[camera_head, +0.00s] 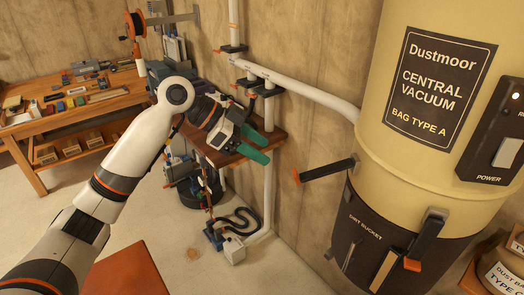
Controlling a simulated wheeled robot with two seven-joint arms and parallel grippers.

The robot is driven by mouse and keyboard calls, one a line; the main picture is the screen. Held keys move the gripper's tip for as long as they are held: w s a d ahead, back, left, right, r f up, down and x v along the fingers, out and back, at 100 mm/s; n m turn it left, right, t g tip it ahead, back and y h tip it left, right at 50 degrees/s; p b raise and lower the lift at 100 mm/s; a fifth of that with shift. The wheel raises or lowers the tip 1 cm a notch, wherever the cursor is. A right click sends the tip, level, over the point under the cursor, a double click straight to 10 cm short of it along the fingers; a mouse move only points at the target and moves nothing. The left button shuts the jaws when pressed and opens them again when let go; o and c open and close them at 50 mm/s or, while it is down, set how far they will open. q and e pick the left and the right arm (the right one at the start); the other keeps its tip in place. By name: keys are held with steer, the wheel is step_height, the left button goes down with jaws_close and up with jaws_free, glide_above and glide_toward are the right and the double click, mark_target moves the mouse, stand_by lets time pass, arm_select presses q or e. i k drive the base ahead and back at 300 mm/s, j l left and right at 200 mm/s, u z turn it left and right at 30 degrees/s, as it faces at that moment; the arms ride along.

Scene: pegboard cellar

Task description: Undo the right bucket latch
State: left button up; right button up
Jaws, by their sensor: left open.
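The central vacuum (385,130) is a large cream canister on the right, with a dark brown dirt bucket (362,235) below it. The right bucket latch (429,236) is a dark lever with an orange tip. It lies downward across the seam between canister and bucket. The left latch (326,170) sticks out to the left from the seam, its orange tip away from the body. My left gripper (267,148), with green fingers, is open and empty. It is left of the vacuum, apart from both latches. My right gripper is not in view.
A white pipe (310,90) runs along the wall into the canister. A wall shelf (232,155) is behind my left gripper. A workbench (75,115) with tools stands at the far left. The floor (285,270) before the bucket is clear.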

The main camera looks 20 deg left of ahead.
mark_target(431, 228)
steer(key=k+l, duration=0.25)
steer(key=k, duration=0.25)
steer(key=k+l, duration=0.2)
steer(key=k, duration=0.25)
steer(key=k+l, duration=0.25)
steer(key=k, duration=0.25)
